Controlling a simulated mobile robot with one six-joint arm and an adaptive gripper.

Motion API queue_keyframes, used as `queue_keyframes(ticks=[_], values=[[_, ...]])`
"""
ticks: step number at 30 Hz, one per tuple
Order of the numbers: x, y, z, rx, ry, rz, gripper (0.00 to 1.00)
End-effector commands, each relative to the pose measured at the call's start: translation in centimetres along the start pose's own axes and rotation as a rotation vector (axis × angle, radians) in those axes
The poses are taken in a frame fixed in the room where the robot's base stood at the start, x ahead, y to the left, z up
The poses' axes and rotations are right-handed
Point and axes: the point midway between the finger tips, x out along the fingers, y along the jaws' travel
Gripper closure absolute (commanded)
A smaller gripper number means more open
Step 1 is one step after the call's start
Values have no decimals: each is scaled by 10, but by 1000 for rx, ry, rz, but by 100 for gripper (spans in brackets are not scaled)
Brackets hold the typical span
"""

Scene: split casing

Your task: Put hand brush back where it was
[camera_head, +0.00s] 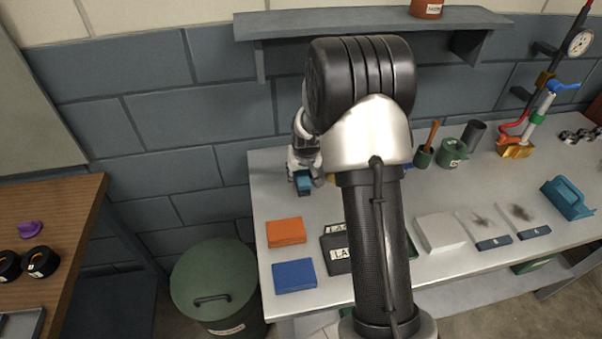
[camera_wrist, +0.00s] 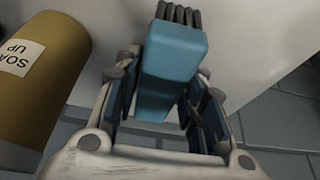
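The hand brush (camera_wrist: 172,58) is a blue block with dark bristles at its far end in the wrist view. My gripper (camera_wrist: 162,105) has its dark pads on both sides of the brush's near part and appears shut on it. In the head view my gripper (camera_head: 303,168) is over the back left of the grey bench (camera_head: 330,205), with a bit of the blue brush (camera_head: 304,184) below it. I cannot tell whether the brush touches the bench. My arm hides part of the bench's middle.
A yellow "SOAK UP" cylinder (camera_wrist: 38,75) stands close left of my gripper in the wrist view. An orange block (camera_head: 286,232) and a blue block (camera_head: 294,275) lie on the bench's left. A teal dustpan-like thing (camera_head: 568,199) is at right. A green bin (camera_head: 213,285) stands left.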

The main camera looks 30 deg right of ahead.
Motion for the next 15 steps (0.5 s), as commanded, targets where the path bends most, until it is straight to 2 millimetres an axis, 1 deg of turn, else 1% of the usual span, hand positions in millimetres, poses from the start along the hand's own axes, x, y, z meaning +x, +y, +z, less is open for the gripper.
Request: queue_keyframes(ticks=[1,6,15], values=[[0,0,0,0,0,0,57],[0,0,0,0,0,0,47],[-2,0,-1,0,1,0,47]])
